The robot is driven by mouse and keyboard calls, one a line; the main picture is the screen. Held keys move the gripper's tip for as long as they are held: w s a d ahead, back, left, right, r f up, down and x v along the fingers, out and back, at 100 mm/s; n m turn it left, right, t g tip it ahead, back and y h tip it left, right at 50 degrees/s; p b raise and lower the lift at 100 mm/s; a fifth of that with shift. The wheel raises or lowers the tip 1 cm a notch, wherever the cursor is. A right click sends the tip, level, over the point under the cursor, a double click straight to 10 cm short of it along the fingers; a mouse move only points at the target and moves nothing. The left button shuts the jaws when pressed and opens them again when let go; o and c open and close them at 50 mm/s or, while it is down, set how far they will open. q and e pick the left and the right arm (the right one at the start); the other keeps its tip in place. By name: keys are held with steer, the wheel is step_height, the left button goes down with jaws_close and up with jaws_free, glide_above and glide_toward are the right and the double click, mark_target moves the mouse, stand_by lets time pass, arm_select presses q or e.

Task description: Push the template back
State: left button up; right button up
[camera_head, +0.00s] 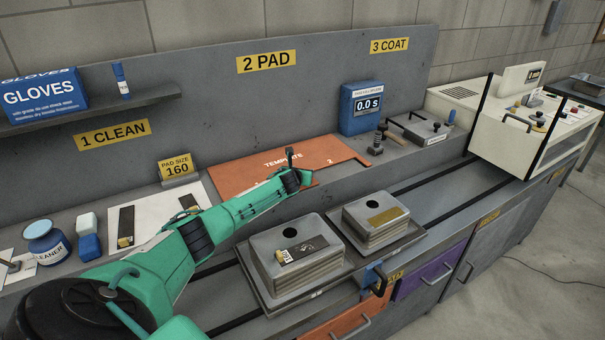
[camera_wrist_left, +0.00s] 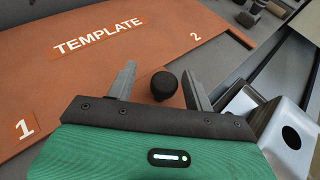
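The template is a flat orange board (camera_head: 335,151) marked TEMPLATE, 1 and 2, lying on the worktop below the 2 PAD sign. It fills much of the left wrist view (camera_wrist_left: 70,80). A round black knob (camera_wrist_left: 163,85) stands at its near edge in that view. My left gripper (camera_head: 297,170) is over the near side of the template. In the left wrist view its two fingers (camera_wrist_left: 158,72) are apart, one on each side of the knob, with gaps showing. My left arm hides part of the template's near edge in the head view. My right gripper is not in view.
Two grey metal blocks (camera_head: 293,257) (camera_head: 376,218) with round holes stand on a plate in front of the template. A blue 0.0 s display box (camera_head: 361,108) is behind its right end. The cleaner jar (camera_head: 47,243) and pad size sign (camera_head: 176,169) are left.

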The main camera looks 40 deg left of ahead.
arm_select(q)
steer(key=shift+f, duration=0.15)
steer(key=shift+d, duration=0.1)
steer(key=shift+s+d, duration=0.15)
steer(key=shift+s, duration=0.1)
steer(key=b+v, duration=0.2)
steer(key=v, duration=1.1)
steer(key=shift+r, duration=0.25)
